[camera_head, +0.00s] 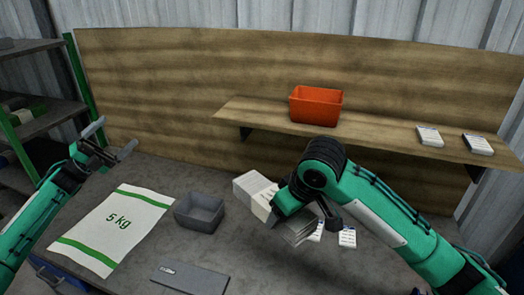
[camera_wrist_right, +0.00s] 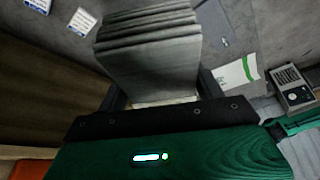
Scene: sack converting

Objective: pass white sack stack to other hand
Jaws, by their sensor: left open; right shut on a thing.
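The white sack stack (camera_head: 253,191) is a thick pile of flat white sheets, held above the table right of centre. My right gripper (camera_head: 296,208) is shut around its middle, and the stack sticks out on both sides. In the right wrist view the stack (camera_wrist_right: 150,58) sits between the two dark fingers, its layered end turned away from the palm. My left gripper (camera_head: 113,140) is open and empty at the left, well apart from the stack.
A flat "5 kg" sack (camera_head: 112,226), a grey bin (camera_head: 199,210) and a flat grey object (camera_head: 190,278) lie on the table. An orange bin (camera_head: 316,104) and two small white packs (camera_head: 430,136) stand on the wooden shelf. Small labelled items (camera_head: 347,237) lie beside the right gripper.

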